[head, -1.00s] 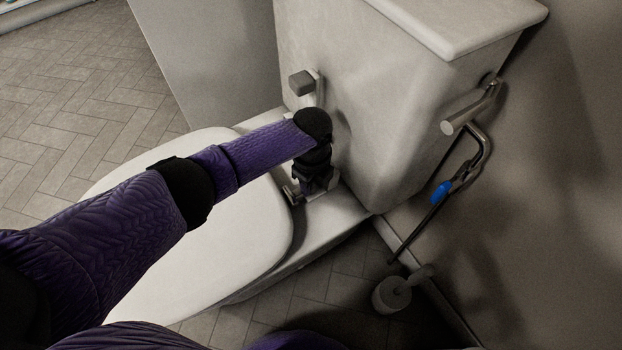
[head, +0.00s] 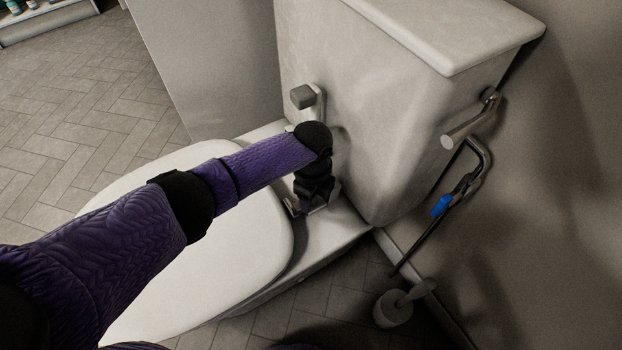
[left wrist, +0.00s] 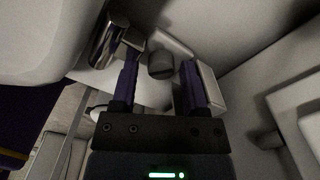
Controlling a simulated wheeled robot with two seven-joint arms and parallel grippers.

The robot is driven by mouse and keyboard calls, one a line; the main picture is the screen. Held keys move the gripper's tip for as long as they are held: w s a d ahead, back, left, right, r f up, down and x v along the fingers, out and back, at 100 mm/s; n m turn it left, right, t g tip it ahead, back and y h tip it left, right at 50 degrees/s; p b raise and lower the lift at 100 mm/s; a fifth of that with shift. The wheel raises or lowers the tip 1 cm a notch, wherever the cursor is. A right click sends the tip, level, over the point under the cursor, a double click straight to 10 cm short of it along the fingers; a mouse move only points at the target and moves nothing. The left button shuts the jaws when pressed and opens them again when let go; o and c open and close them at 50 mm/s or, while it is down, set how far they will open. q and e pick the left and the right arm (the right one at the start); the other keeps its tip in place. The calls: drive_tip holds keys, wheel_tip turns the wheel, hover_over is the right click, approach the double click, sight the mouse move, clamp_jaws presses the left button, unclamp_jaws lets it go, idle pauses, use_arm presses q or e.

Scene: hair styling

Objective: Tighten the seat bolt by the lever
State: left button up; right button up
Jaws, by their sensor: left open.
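The toilet seat lid (head: 190,240) is closed. My left arm reaches over it to the hinge area at its back, in front of the tank (head: 375,110). My left gripper (head: 306,208) points down there, and its fingers are partly hidden. In the left wrist view my left gripper (left wrist: 160,65) is open, with a dark grey round knob (left wrist: 160,64), seemingly the seat bolt, between its fingers. I see gaps beside the knob. A shiny metal cylinder (left wrist: 104,46) is left of the fingers. The grey flush lever (head: 303,97) is on the tank front above my wrist. My right gripper is not in view.
A paper holder bar (head: 465,128) and a bent dark pipe with a blue handle (head: 441,205) are on the right wall side. A toilet brush holder (head: 392,309) stands on the floor below. Open tiled floor (head: 80,110) lies at the left.

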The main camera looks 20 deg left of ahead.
use_arm(q)
drive_tip(key=n, duration=0.5)
drive_tip(key=shift+w, duration=0.1)
drive_tip(key=n+b, duration=0.1)
drive_tip(key=n, duration=0.1)
drive_tip(key=shift+f+n, duration=0.15)
drive_tip(key=shift+n, duration=0.15)
drive_tip(key=n+b, duration=0.1)
drive_tip(key=n, duration=0.3)
drive_tip(key=shift+f, duration=0.15)
drive_tip(key=n, duration=0.2)
drive_tip(key=r+n+b, duration=0.1)
drive_tip(key=n, duration=0.1)
drive_tip(key=shift+b, duration=0.3)
wheel_tip(320, 180, up, 10)
drive_tip(key=p, duration=0.7)
drive_tip(key=shift+f, duration=0.2)
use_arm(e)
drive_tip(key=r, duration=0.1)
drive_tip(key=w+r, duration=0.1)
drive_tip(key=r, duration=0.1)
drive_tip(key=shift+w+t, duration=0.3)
use_arm(q)
drive_tip(key=shift+f, duration=0.1)
